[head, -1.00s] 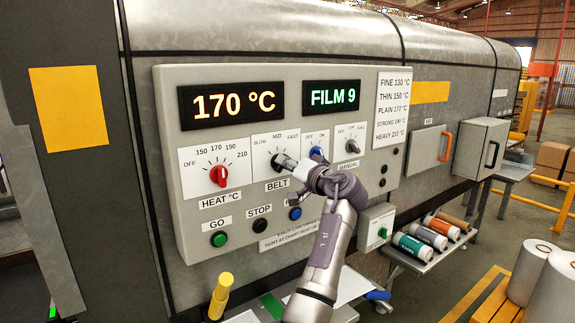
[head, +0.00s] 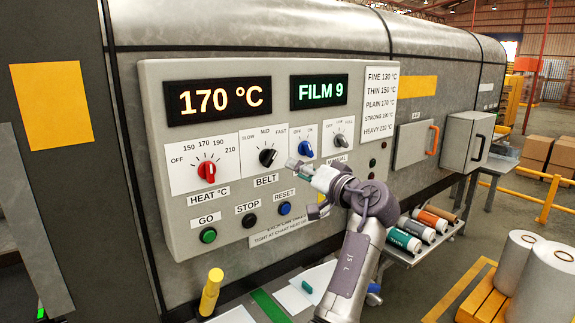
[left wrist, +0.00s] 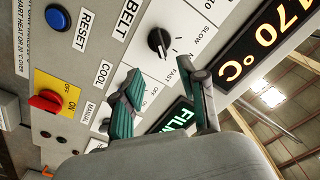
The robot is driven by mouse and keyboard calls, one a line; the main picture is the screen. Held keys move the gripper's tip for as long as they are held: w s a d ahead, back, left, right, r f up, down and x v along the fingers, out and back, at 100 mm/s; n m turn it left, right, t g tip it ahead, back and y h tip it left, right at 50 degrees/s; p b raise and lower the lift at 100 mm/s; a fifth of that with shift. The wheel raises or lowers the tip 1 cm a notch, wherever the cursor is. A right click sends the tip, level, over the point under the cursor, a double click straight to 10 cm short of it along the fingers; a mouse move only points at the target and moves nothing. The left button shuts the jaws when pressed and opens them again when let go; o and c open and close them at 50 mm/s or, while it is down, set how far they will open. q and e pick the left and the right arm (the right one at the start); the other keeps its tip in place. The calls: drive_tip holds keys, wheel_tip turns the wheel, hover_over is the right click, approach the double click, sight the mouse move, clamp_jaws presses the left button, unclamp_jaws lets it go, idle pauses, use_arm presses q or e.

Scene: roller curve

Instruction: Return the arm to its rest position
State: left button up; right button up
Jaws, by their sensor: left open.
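My left gripper (head: 304,188) is open and empty in front of the control panel (head: 230,240), low and right of the black BELT knob (head: 267,158). In the left wrist view its two greenish fingers (left wrist: 163,78) stand apart, with the BELT knob (left wrist: 158,42) beyond them and nothing between them. The red HEAT knob (head: 207,171) points near 170, and the display (head: 217,99) reads 170 °C. The second display (head: 319,92) reads FILM 9. A blue knob (head: 304,147) sits right of the BELT knob. My right gripper is not in view.
Green GO (head: 208,235), black STOP (head: 249,220) and blue RESET (head: 285,208) buttons line the panel's lower part. A red switch on yellow (left wrist: 46,102) shows in the left wrist view. Film rolls (head: 418,230) lie on a shelf at right. White rolls (head: 543,280) stand on a pallet.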

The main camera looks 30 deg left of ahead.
use_arm(q)
drive_tip(key=shift+v, duration=0.85)
